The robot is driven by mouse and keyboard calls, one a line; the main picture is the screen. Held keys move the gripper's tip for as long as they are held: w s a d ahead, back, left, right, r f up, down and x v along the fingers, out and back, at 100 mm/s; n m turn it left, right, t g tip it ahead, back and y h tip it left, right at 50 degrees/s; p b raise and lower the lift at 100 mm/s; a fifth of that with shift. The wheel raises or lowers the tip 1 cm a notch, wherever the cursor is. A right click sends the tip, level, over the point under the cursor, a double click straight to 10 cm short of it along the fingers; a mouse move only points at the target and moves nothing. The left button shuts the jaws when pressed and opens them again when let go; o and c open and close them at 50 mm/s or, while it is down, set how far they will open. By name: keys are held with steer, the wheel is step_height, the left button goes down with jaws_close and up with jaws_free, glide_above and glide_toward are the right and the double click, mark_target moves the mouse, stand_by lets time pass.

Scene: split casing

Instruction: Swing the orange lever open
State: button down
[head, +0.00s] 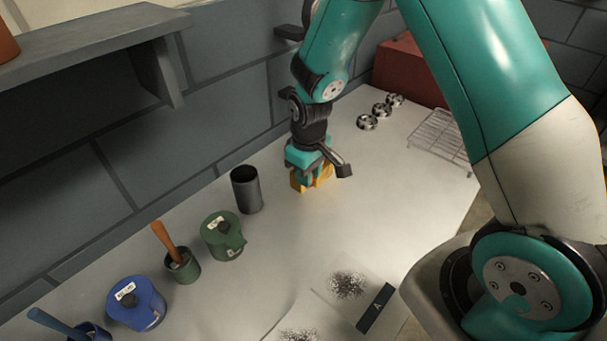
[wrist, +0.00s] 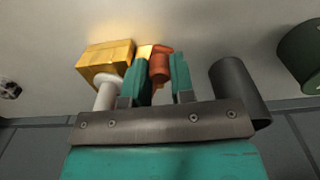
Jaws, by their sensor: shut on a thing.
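A yellow-gold block-like casing (wrist: 105,58) stands on the worktop, left of my fingers in the wrist view. It also shows low beside my gripper in the head view (head: 298,183). The orange lever (wrist: 160,63) shows as a rounded orange piece between my two teal fingers. My gripper (wrist: 160,78) is shut on it; the gripper's body partly hides the casing and lever in the head view (head: 314,175). A white cylinder (wrist: 107,92) sits close to the left finger. The lever's pivot and angle cannot be made out.
A dark grey cylinder (head: 247,190) stands just left of my gripper. Green (head: 222,236) and blue (head: 137,303) lidded pots stand farther left along the wall.

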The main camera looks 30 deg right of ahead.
steer(key=shift+d+n, duration=0.2)
steer(key=shift+n, duration=0.3)
steer(key=c, duration=1)
jaws_free()
steer(key=shift+o, duration=0.2)
step_height(320, 180, up, 18)
steer(key=b, duration=0.2)
steer(key=shift+f, duration=0.25)
